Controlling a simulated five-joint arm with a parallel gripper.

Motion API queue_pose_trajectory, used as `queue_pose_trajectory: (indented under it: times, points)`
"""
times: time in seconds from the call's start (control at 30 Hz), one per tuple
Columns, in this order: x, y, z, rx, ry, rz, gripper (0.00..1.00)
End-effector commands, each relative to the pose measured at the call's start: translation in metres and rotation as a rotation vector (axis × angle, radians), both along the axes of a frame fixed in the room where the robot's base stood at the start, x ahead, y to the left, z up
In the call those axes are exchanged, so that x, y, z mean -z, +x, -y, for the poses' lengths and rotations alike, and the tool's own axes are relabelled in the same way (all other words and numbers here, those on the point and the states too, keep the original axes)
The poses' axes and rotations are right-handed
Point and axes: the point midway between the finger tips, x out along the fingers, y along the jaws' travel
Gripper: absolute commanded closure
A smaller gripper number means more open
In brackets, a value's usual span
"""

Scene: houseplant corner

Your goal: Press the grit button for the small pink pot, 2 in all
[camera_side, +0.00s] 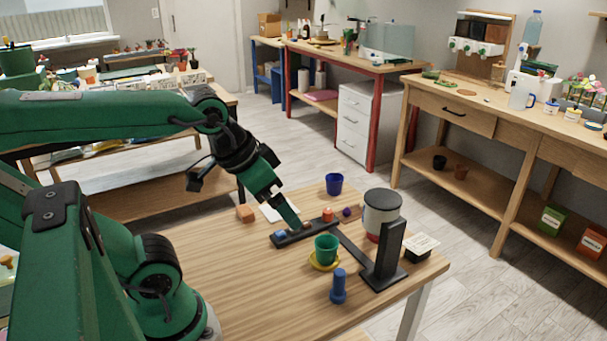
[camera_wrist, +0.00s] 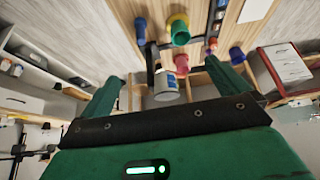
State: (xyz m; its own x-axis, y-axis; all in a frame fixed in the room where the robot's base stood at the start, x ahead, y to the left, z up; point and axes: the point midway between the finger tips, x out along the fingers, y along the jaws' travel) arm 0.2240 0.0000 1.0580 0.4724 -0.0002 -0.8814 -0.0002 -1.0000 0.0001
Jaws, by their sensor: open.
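A dispenser with a grey-white hopper (camera_side: 381,211) stands at the bar's right. A pinkish-red pot (camera_wrist: 182,61) shows beside the hopper (camera_wrist: 166,87); in the side view it is mostly hidden.
A green pot (camera_side: 326,248) sits on a yellow saucer (camera_side: 312,264) in front of the bar. A blue bottle (camera_side: 338,287) stands nearer. A blue pot (camera_side: 334,184) stands behind. A black-and-white box (camera_side: 421,246) is at the right edge.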

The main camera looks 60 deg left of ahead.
Motion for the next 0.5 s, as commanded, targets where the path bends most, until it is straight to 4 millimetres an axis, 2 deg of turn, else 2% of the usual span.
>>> queue_pose_trajectory:
  times: [0.03, 0.07, 0.5]
  points:
    - [-0.0001, 0.0, 0.0, 0.0, 0.0, 0.0, 0.02]
    - [-0.0002, 0.0001, 0.0, 0.0, 0.0, 0.0, 0.08]
    - [-0.0004, 0.0003, -0.0001, 0.0, 0.0, 0.0, 0.94]
